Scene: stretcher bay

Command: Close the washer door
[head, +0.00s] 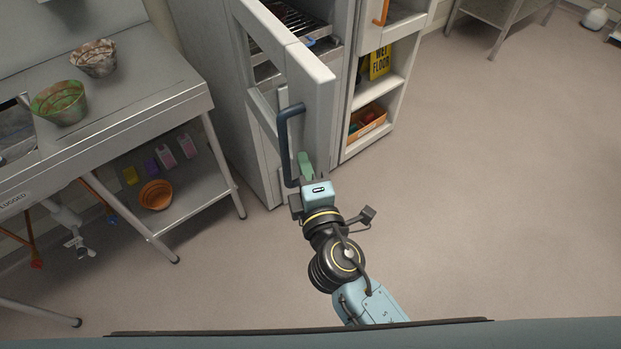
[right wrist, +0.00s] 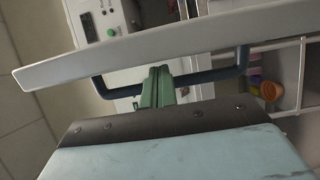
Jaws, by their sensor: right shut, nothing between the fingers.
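The washer door (head: 304,85) is a pale grey panel that stands open, swung out from the washer (head: 240,110). Racks show inside. A dark blue bar handle (head: 284,145) is on the door's left face; it also shows in the right wrist view (right wrist: 212,75). My right gripper (head: 305,163) has green fingers, shut and empty, close to the door's lower part and just right of the handle. In the right wrist view the fingers (right wrist: 157,85) reach up to the door's edge (right wrist: 150,50), in front of the handle. I cannot tell if they touch. My left gripper is not in view.
A steel table (head: 110,130) with two bowls on top and an orange bowl (head: 156,194) on its lower shelf stands left. Right of the washer, an open shelf unit (head: 392,95) holds a yellow sign (head: 380,62) and a basket.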

